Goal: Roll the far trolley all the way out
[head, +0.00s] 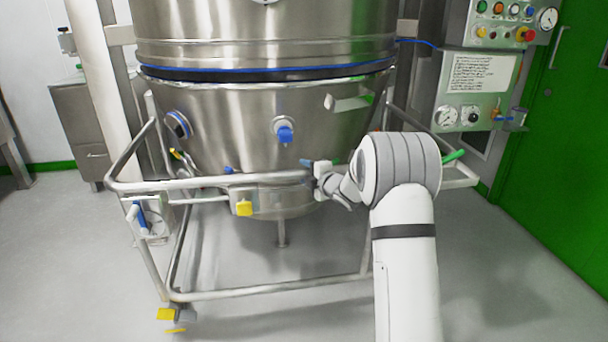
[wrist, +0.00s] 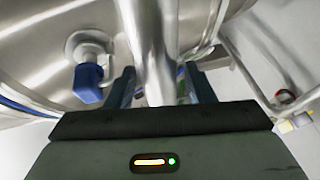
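One trolley shows: a steel tube frame with a front push rail (head: 215,182), carrying a large conical steel bowl (head: 235,125). The bowl sits beneath a wider steel vessel. My gripper (head: 325,181) is at the right part of the front rail in the head view, partly hidden by my wrist. In the wrist view the rail (wrist: 153,45) runs between my two fingers (wrist: 158,88). Narrow gaps seem to show on both sides of the rail, so the fingers look open around it. Which trolley this is cannot be told from these frames.
A yellow tab (head: 243,208) hangs under the rail, and a yellow pedal (head: 167,314) is at the lower left. A control panel (head: 478,85) stands at right beside a green wall (head: 560,150). A steel cabinet (head: 85,130) is at left. The floor (head: 270,325) in front is clear.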

